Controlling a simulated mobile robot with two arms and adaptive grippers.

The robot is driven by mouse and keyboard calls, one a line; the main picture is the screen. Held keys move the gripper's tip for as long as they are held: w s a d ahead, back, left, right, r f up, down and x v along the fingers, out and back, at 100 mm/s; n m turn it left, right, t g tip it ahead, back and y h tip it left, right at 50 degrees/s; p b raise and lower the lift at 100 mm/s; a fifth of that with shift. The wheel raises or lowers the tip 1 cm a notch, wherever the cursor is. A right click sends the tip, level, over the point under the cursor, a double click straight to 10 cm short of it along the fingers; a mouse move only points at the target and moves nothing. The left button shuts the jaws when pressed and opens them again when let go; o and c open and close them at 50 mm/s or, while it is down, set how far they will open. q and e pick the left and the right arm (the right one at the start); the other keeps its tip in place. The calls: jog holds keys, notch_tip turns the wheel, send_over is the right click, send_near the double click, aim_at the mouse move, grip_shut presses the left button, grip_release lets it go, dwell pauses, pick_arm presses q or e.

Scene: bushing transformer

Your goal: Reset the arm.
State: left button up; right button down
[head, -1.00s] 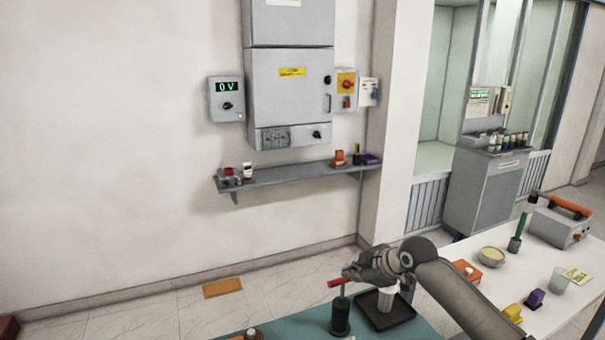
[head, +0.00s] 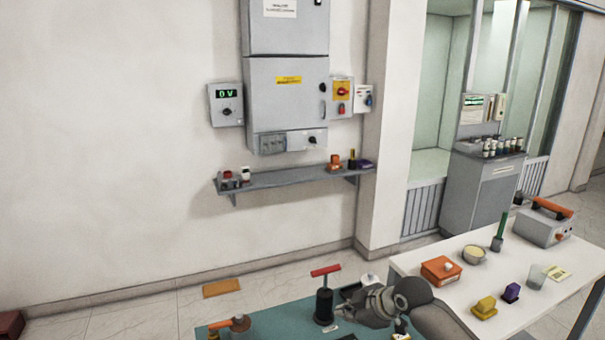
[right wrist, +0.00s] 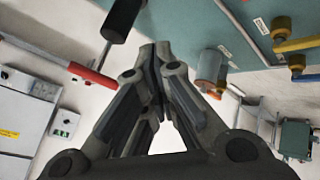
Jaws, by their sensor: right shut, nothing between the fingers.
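My right arm enters the head view from the bottom right. Its gripper (head: 352,298) is over the teal-topped table (head: 270,317), just right of a black cylinder with a red T-handle (head: 324,303). In the right wrist view the fingers of the right gripper (right wrist: 155,50) are together, with nothing held between them. The black cylinder (right wrist: 123,15) and its red handle (right wrist: 92,74) show at the upper left there, apart from the fingers. The gripper hides part of the tabletop behind it. My left gripper is not in view.
An orange-handled item (head: 240,323) stands at the teal table's left. The white table (head: 535,285) at right holds an orange box (head: 441,269), a bowl (head: 474,254), and yellow and purple pieces. A grey cabinet (head: 287,95) and shelf (head: 290,178) are on the wall.

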jog(key=s+a+f+m+g, duration=0.15)
jog(key=s+f, duration=0.35)
jog(key=s, duration=0.5)
jog(key=s+a+f+m, duration=0.1)
jog(key=s+f+m, duration=0.3)
jog(key=s, duration=0.6)
jog(key=s+d+f+m+g+h, duration=0.1)
jog(key=s+d+m+h, duration=0.4)
jog(key=s, duration=0.6)
jog(key=s+d+f+m+g, duration=0.1)
jog(key=s+d+m, duration=0.2)
jog(key=s+d, duration=0.6)
jog(key=s+a+f+b, duration=0.1)
jog(key=s+f+b, duration=0.1)
jog(key=f, duration=1.4)
jog(key=s+a+f+b, duration=0.1)
jog(key=s+f+b, duration=0.15)
jog(key=f, duration=1.35)
pick_arm(q)
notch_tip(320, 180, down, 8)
jog(key=b, duration=0.3)
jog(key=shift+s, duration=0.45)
pick_arm(e)
jog(key=s+d+f+g, duration=0.2)
jog(key=s+d+f, duration=0.1)
jog(key=s+f, duration=1.2)
notch_tip(320, 180, down, 3)
jog(key=shift+s+r+n, duration=0.15)
jog(key=shift+n, duration=0.2)
